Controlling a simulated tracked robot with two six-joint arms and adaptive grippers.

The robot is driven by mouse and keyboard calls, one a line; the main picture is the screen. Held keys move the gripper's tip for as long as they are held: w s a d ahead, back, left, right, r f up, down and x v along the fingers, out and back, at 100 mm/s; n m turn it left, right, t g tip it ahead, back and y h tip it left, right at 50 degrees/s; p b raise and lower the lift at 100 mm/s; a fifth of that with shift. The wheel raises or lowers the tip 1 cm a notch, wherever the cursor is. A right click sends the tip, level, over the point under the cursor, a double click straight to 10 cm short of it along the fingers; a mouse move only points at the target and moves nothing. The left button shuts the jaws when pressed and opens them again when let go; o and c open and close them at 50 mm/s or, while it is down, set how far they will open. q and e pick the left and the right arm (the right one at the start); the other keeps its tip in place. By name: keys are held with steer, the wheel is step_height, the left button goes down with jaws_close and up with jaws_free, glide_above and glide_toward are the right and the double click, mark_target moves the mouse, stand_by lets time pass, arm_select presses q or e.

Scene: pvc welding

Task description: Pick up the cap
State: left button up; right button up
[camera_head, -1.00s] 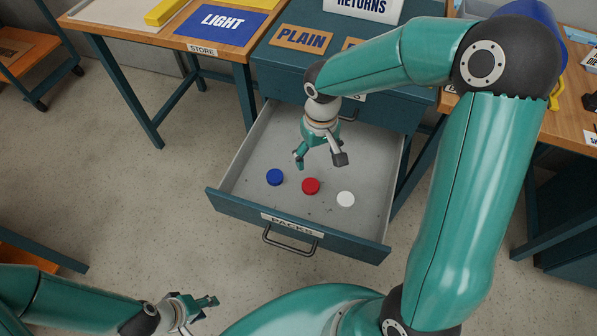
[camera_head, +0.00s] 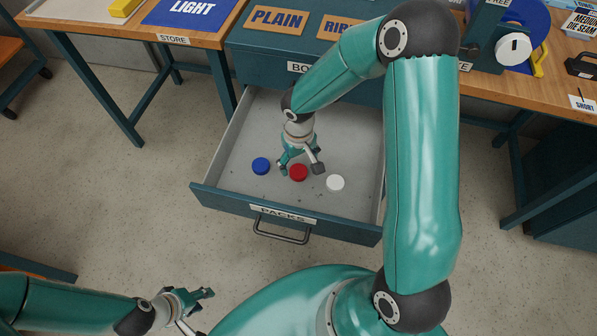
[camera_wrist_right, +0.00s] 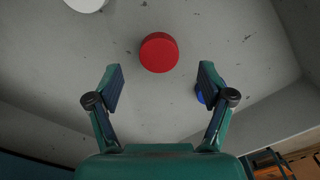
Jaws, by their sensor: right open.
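Three round caps lie in a row on the floor of the open drawer: a blue cap (camera_head: 261,166), a red cap (camera_head: 298,173) and a white cap (camera_head: 335,183). My right gripper (camera_head: 300,165) is open and empty, pointing down over the red cap. In the right wrist view the red cap (camera_wrist_right: 159,52) sits centred just beyond the spread fingertips (camera_wrist_right: 160,72). There the blue cap (camera_wrist_right: 200,95) is partly hidden behind a finger, and the white cap (camera_wrist_right: 86,4) is cut by the top edge. My left gripper (camera_head: 201,310) is open and empty, low at the left.
The grey drawer (camera_head: 240,197), labelled PACKS, is pulled out, and its walls surround my right gripper. The cabinet above holds PLAIN (camera_head: 277,20) and a partly covered second sign. Wooden tables stand left and right. The floor in front of the drawer is clear.

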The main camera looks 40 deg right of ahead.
mark_target(298, 170)
steer(key=f, duration=0.4)
steer(key=shift+w+d+f+b, duration=0.1)
steer(key=shift+w+f+b, duration=0.1)
steer(key=shift+f+b, duration=0.1)
steer(key=c, duration=0.9)
